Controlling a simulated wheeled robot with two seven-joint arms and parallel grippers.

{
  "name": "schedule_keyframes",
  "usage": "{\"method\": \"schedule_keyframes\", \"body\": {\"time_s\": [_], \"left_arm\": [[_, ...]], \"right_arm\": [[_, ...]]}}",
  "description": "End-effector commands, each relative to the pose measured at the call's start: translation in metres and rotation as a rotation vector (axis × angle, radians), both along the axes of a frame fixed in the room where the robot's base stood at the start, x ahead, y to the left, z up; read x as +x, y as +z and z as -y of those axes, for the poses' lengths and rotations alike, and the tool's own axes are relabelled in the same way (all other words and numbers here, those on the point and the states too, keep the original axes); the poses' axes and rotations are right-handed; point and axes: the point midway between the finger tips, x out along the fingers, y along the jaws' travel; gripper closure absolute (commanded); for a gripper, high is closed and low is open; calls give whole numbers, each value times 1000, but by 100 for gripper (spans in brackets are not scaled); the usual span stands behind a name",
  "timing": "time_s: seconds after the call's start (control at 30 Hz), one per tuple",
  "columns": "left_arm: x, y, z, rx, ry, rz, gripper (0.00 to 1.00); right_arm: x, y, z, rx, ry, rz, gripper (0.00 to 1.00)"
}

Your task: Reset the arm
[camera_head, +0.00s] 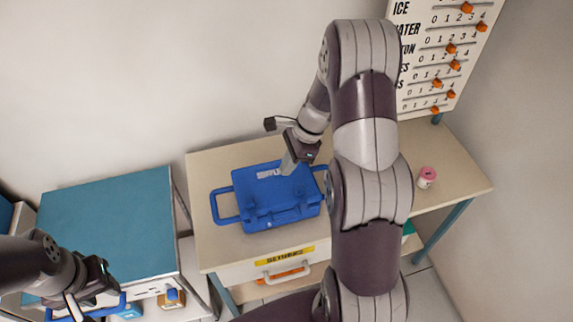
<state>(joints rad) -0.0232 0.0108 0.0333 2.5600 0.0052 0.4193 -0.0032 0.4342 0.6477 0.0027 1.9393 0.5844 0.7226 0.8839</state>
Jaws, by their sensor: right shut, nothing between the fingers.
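My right arm rises through the middle of the view and bends back down to the left. My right gripper (287,169) is shut and empty, over the far part of the closed blue case (262,208). I cannot tell whether its tips touch the lid. The case lies on the beige table with a handle loop on its left side; its right end is partly hidden behind my arm. My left gripper (72,306) is at the lower left, beside the teal-topped cabinet, close to a blue bar (98,312). Its fingers are too unclear to judge.
The beige table (455,183) has a drawer with a yellow label (284,257). A pink-and-white small container (426,177) stands on its right side. A board with orange sliders (440,50) stands behind. The teal cabinet top (110,225) is clear.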

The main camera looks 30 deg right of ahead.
Motion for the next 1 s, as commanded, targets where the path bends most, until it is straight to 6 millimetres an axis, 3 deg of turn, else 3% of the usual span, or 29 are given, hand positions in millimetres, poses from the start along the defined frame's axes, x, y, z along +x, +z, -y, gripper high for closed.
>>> {"method": "schedule_keyframes", "body": {"time_s": [0.23, 0.33, 0.4, 0.47, 0.5, 0.6, 0.7, 0.87, 1.0], "left_arm": [[0, 0, 0, 0, 0, 0, 61], [0, 0, 0, 0, 0, 0, 61], [0, 0, 0, 0, 0, 0, 61], [0, -4, 0, 0, 0, 0, 61], [0, -9, 0, 0, 0, 0, 61], [0, -17, 0, 0, 0, 0, 61], [0, -23, 0, 0, 0, 0, 61], [0, -28, 0, 0, 0, 0, 61], [0, -26, 0, 0, 0, 0, 61]], "right_arm": [[0, 0, 0, -1, 6, 2, 100], [0, -3, 4, -33, 114, 44, 100], [-24, -13, 7, -91, 331, 63, 100], [-52, -10, -2, -166, 640, 104, 100], [-71, -4, -14, -221, 885, 142, 100], [-106, 12, -44, -320, 1372, 226, 100], [-132, 25, -69, -387, 1661, 289, 100], [-137, 41, -95, -449, 1775, 367, 100], [-137, 42, -96, -446, 1779, 367, 100]]}}
